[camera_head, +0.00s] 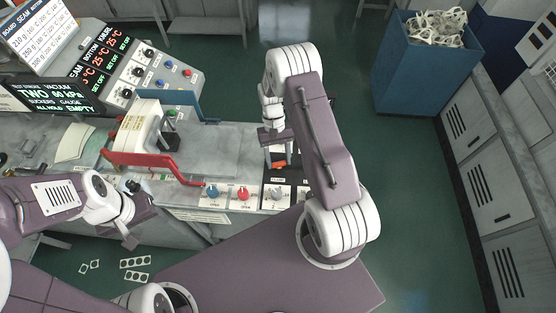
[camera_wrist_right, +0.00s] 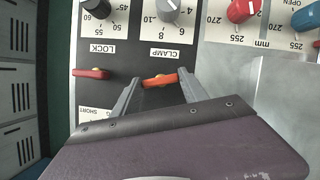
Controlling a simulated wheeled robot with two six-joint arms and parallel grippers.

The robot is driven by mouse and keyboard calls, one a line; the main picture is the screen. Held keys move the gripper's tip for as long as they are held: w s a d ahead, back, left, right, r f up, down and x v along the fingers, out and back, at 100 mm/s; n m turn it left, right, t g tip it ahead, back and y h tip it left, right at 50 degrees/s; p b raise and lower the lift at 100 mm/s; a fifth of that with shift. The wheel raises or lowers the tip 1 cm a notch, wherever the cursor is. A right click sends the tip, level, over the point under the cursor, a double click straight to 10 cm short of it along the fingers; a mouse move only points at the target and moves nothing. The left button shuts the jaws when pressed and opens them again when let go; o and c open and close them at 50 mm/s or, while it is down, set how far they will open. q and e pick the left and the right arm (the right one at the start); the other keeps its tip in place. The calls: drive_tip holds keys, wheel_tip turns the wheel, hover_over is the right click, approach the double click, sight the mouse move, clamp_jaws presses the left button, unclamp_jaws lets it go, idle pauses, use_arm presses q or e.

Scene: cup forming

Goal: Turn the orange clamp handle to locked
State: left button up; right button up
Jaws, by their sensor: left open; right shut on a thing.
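The orange clamp handle (camera_wrist_right: 160,80) sits on a dark panel under the CLAMP label in the right wrist view. It lies nearly crosswise in that picture, its right end a little higher. My right gripper (camera_wrist_right: 158,88) has one finger at each end of it and is shut on it. In the head view the orange handle (camera_head: 279,165) shows just below my right gripper (camera_head: 277,152), partly covered by it. The LOCK label (camera_wrist_right: 96,48) stands up and left of the handle. My left gripper (camera_head: 138,218) is open and empty at the console's front edge, far left of the clamp.
A red lever (camera_wrist_right: 92,73) is left of the handle. Knobs (camera_wrist_right: 167,10) line the panel above it. In the head view a red bar (camera_head: 150,162) and a blue bar (camera_head: 175,97) flank the steel worktop (camera_head: 220,145). A blue bin (camera_head: 405,85) stands on the floor at right.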

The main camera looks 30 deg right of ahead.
drive_tip(key=shift+d+m+y, duration=0.1)
drive_tip(key=shift+m+y, duration=0.5)
drive_tip(key=shift+m, duration=1.4)
drive_tip(key=o, duration=1.4)
drive_tip(key=b+v, duration=0.3)
drive_tip(key=v, duration=0.6)
drive_tip(key=shift+s+d+r, duration=0.1)
drive_tip(key=shift+s, duration=0.1)
